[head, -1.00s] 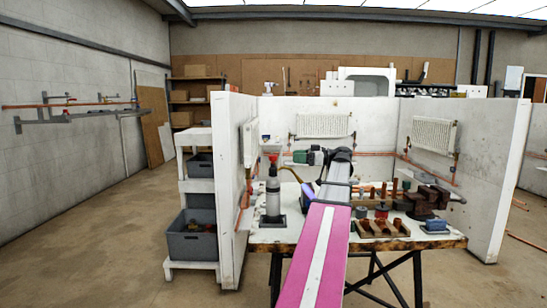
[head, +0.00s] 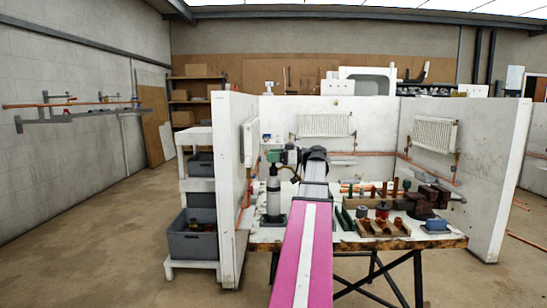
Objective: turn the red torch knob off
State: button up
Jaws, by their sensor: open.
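The torch (head: 273,193) is a grey cylinder standing upright at the left of the workbench. Its red knob is not visible now; my gripper covers the top of the torch.
The workbench (head: 405,244) carries a wooden block with copper fittings (head: 382,228), a dark vise (head: 428,200) and a blue block (head: 437,226). White bay walls (head: 228,190) close in left and right. A grey bin (head: 193,238) sits on the left shelf.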

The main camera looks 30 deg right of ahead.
jog(key=c, duration=0.9)
jog(key=shift+s+m+t+h, duration=0.1)
jog(key=shift+m+t+h, duration=0.2)
jog(key=shift+t, duration=0.1)
jog(key=m+t+h, duration=0.2)
jog(key=h, duration=0.1)
jog(key=shift+s+a+m+t, duration=0.1)
jog(key=shift+a+m+t, duration=0.05)
jog(key=shift+m+t, duration=0.2)
jog(key=m+t+h, duration=0.1)
jog(key=m+h, duration=0.1)
jog(key=h, duration=0.1)
jog(key=m+t+h, duration=0.2)
jog(key=h, duration=0.1)
jog(key=shift+m, duration=0.25)
jog(key=m+h, duration=0.2)
jog(key=h, duration=0.1)
jog(key=m+t+h, duration=0.1)
jog(key=m+h, duration=0.1)
jog(key=h, duration=0.1)
jog(key=shift+h, duration=0.3)
jog(key=shift+m+g+h, duration=0.35)
jog(key=shift+m+h, duration=0.65)
jog(key=shift+h, duration=0.5)
jog(key=shift+m+g+h, duration=0.4)
jog(key=shift+m+h, duration=0.4)
jog(key=shift+h, duration=0.4)
